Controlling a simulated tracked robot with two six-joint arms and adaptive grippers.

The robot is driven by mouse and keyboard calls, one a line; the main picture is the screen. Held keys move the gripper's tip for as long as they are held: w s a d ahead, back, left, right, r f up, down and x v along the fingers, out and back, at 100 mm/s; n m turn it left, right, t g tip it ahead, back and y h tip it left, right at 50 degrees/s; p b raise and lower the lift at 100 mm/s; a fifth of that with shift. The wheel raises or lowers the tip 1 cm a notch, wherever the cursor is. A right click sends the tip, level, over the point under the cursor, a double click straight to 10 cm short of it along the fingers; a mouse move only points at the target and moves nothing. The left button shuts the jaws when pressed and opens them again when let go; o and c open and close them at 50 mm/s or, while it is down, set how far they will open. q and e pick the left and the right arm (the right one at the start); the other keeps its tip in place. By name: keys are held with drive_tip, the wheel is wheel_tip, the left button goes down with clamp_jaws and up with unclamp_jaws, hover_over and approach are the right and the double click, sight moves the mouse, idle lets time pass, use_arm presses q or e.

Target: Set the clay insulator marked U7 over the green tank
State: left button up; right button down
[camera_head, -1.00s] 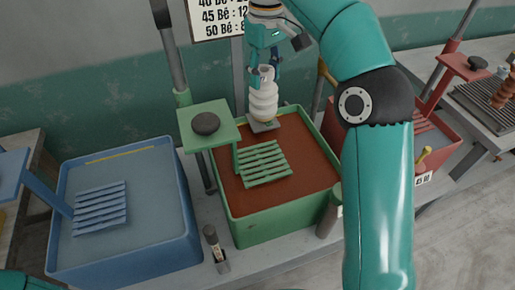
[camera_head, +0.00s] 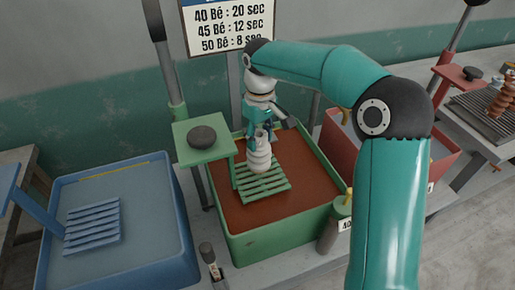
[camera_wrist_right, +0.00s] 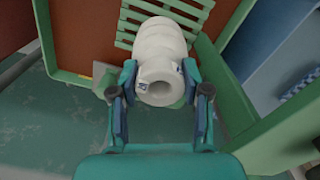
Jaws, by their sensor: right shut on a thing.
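The pale clay insulator (camera_head: 260,158) is a ribbed off-white piece with a hole in its end. My right gripper (camera_head: 258,138) is shut on its upper end and holds it upright over the green slatted rack (camera_head: 266,188) of the green tank (camera_head: 270,240). In the right wrist view the insulator (camera_wrist_right: 160,55) sits between the two fingers of my right gripper (camera_wrist_right: 160,90). Small dark marks show near its end, too small to read. I cannot tell whether its lower end touches the rack. The green tank holds reddish-brown liquid. My left gripper is out of view.
A blue tank (camera_head: 120,240) with a blue rack stands at left, and a red tank (camera_head: 440,155) at right. A green platform (camera_head: 203,143) with a dark round knob stands beside the rack. A sign (camera_head: 229,25) with times hangs behind. Brown ribbed insulators (camera_head: 503,98) stand far right.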

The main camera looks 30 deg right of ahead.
drive_tip(key=shift+f, duration=2.05)
drive_tip(key=c, duration=0.5)
unclamp_jaws()
drive_tip(key=shift+f, duration=0.1)
drive_tip(key=shift+c, duration=0.2)
wheel_tip(320, 180, up, 11)
drive_tip(key=shift+r, duration=0.6)
drive_tip(key=shift+s, duration=0.1)
